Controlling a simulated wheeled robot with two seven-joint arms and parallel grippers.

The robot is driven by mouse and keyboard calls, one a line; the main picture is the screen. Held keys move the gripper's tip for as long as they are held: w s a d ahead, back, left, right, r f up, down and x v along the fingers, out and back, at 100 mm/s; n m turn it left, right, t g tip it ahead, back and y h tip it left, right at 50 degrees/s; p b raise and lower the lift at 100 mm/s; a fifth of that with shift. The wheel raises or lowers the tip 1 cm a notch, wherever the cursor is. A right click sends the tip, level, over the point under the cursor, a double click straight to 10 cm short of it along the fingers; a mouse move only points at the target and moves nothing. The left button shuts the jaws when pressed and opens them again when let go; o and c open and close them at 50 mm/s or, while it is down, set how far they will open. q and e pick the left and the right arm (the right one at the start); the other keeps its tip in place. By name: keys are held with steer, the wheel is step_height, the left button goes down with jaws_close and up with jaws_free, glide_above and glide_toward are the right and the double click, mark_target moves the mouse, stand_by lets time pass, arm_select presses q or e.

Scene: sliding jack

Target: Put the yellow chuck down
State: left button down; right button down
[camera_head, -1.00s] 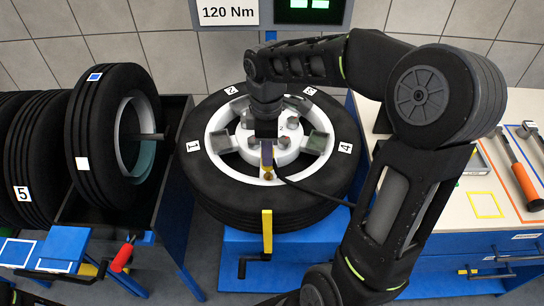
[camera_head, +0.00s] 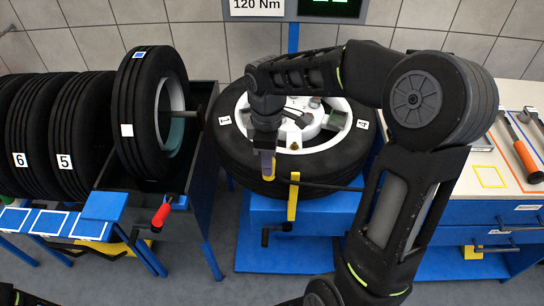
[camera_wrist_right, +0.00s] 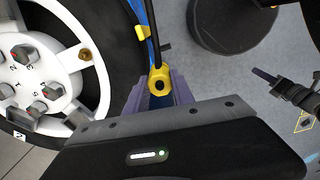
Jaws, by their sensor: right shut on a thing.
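The yellow chuck (camera_wrist_right: 159,80) sits between the purple-grey fingers of my right gripper (camera_wrist_right: 158,98) in the right wrist view. A black hose runs from it. In the head view my right gripper (camera_head: 268,165) points down at the front left edge of the lying tire (camera_head: 240,150), and it mostly hides the chuck. I cannot tell whether the chuck touches the tire. A yellow upright bracket (camera_head: 293,196) stands just right of the gripper at the front of the blue stand (camera_head: 330,212). It also shows in the wrist view (camera_wrist_right: 143,33).
A brass valve (camera_head: 294,145) sits on the white wheel rim. Several upright tires (camera_head: 150,110) stand on the left rack, with a red handle (camera_head: 161,215) in front. A workbench (camera_head: 500,120) with tools is at right. Floor between rack and stand is clear.

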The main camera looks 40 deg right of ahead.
steer(key=w+a+f+m, duration=0.2)
steer(key=a+f+m, duration=0.2)
steer(key=f, duration=0.4)
steer(key=w+a+f+m, duration=0.3)
steer(key=a+f+m, duration=0.2)
steer(key=a+f, duration=0.2)
steer(key=shift+w+a+f+m, duration=0.25)
steer(key=shift+a+f+m, duration=0.05)
steer(key=shift+f, duration=0.65)
steer(key=shift+a, duration=0.15)
